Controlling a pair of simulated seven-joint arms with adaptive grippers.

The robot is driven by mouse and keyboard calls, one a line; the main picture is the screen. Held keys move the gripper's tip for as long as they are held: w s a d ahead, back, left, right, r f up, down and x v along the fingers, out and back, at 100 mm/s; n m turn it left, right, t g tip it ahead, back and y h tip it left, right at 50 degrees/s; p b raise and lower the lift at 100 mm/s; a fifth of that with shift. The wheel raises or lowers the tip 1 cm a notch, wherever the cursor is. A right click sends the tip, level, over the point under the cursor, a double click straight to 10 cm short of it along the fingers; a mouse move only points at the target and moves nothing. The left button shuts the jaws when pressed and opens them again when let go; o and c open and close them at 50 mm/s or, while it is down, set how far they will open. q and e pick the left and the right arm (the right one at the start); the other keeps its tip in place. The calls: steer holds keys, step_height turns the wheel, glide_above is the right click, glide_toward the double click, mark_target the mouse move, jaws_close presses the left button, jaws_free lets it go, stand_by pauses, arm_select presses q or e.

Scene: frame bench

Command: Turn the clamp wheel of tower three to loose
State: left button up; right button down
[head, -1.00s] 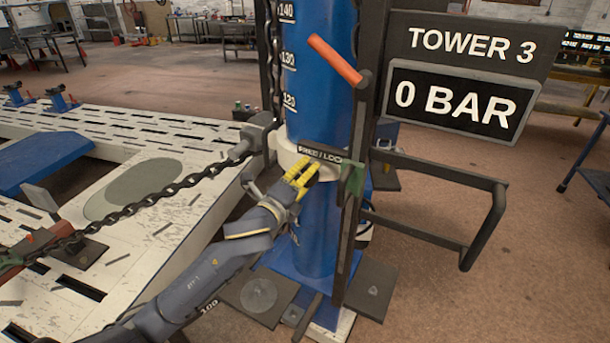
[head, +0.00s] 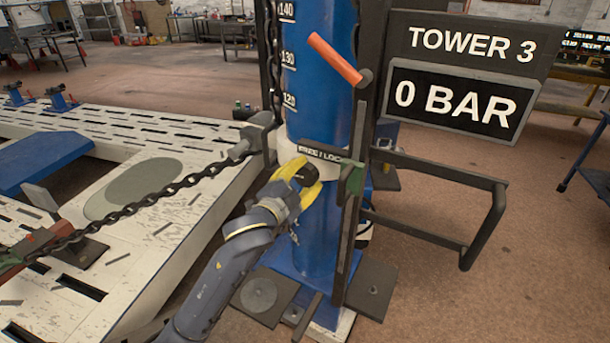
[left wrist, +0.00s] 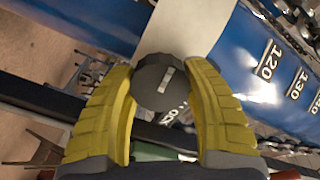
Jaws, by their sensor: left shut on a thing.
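Tower three is a blue column (head: 318,90) with a height scale, beside a sign reading TOWER 3 and 0 BAR (head: 455,97). A pale collar (head: 291,149) wraps the column, with a dark label strip ending in LOCK (head: 321,154). The clamp wheel is a dark round knob with a pale mark, plain in the left wrist view (left wrist: 150,90). My left gripper (head: 302,179) has its yellow fingers on both sides of the wheel, shut on it; the fingers also show in the left wrist view (left wrist: 163,95). My right gripper is not in view.
A dark chain (head: 150,200) runs from the collar area across the slotted white bench (head: 160,130) on the left. An orange-handled lever (head: 335,60) sticks out above the collar. A black bar frame (head: 430,165) juts out to the right.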

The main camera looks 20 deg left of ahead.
arm_select(q)
steer(key=n, duration=0.5)
steer(key=shift+n, duration=0.4)
steer(key=n, duration=0.5)
steer(key=shift+n, duration=0.3)
steer(key=o, duration=1.3)
steer(key=shift+v, duration=3.7)
steer(key=shift+d, duration=0.1)
